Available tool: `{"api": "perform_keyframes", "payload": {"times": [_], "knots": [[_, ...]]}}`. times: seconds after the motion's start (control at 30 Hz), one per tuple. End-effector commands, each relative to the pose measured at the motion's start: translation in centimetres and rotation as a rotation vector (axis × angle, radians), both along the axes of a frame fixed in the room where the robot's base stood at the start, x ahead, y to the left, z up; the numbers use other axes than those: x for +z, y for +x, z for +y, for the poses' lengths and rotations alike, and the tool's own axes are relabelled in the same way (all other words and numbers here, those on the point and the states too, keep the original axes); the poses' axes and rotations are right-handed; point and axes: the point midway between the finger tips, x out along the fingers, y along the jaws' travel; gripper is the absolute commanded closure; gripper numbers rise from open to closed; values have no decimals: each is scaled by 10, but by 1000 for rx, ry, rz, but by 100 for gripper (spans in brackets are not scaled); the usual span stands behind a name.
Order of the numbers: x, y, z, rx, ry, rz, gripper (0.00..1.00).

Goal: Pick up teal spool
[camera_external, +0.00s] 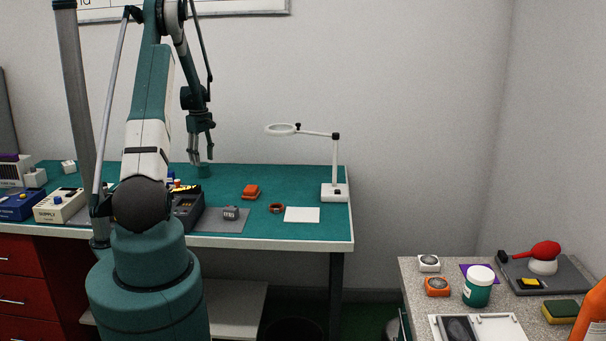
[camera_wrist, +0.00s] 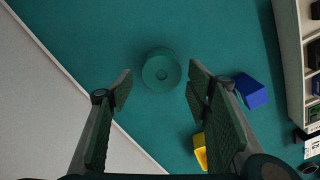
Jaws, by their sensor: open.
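The teal spool (camera_wrist: 161,72) stands on the teal bench mat, its round top with a centre hole facing the wrist camera. In the wrist view it lies between and a little beyond the fingertips of my gripper (camera_wrist: 158,85). My gripper is open and empty, with a finger apart from the spool on each side. In the external view my gripper (camera_external: 201,158) points down over the back of the bench, just above the spool (camera_external: 204,171), which blends with the mat.
A shelf unit (camera_wrist: 295,60) stands at far right. On the bench are an orange item (camera_external: 251,192), a magnifier lamp (camera_external: 334,192) and a white card (camera_external: 302,215).

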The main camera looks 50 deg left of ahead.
Motion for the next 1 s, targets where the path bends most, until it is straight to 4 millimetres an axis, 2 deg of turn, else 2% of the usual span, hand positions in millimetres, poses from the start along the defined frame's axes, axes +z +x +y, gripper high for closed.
{"api": "perform_keyframes", "payload": {"times": [0.23, 0.63, 1.0], "knots": [[-8, -1, 0, 0, 0, 0, 51], [-48, -2, -1, 0, 0, 0, 51], [-52, -2, -1, 0, 0, 0, 51]]}}
